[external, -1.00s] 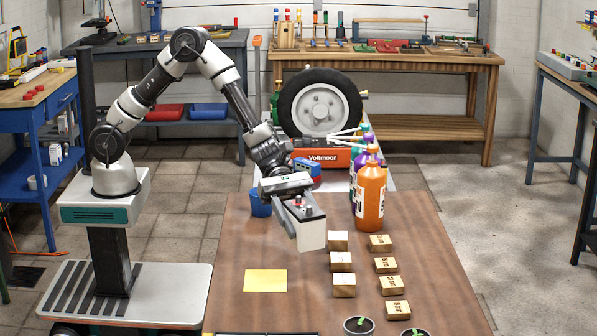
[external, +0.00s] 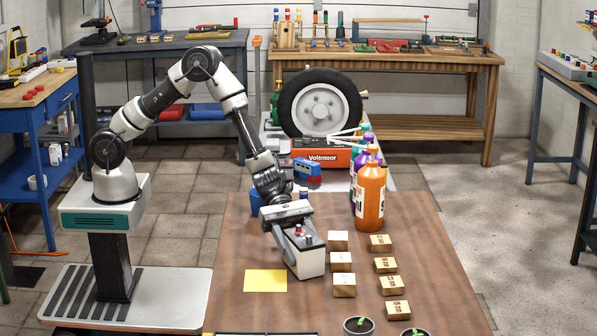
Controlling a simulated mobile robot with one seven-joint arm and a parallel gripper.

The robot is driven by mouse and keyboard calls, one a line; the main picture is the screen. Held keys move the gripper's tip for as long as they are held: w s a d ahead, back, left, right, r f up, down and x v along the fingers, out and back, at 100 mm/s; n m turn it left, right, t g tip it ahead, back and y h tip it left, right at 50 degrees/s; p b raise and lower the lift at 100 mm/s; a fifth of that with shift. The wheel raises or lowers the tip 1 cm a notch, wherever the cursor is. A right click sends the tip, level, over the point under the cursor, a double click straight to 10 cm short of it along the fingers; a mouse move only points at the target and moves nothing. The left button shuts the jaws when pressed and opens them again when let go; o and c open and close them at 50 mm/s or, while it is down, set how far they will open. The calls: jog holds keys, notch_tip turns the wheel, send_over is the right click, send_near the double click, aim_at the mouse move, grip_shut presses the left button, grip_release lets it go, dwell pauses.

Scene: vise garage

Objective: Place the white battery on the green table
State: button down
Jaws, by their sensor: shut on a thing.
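The white battery (external: 311,263) has a dark top with red and pale terminals. It is over the brown wooden table (external: 240,236), just right of a yellow sheet (external: 266,281) and left of the wooden blocks. My gripper (external: 297,231) is shut on the battery at its top, and the arm reaches down from the upper left. The battery is slightly tilted in the picture. I cannot tell whether its bottom touches the table. The fingertips are partly hidden by the gripper body. I see no table with a plainly green top.
Several wooden blocks (external: 344,285) stand right of the battery. An orange bottle (external: 370,197) stands behind them. A red Voltmoor battery (external: 322,158) and a wheel (external: 320,104) are farther back. Two dark pots (external: 358,327) are at the front. The table's left front is mostly clear.

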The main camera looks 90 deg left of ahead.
jog(key=c, duration=0.8)
grip_release()
jog(key=shift+f, duration=0.1)
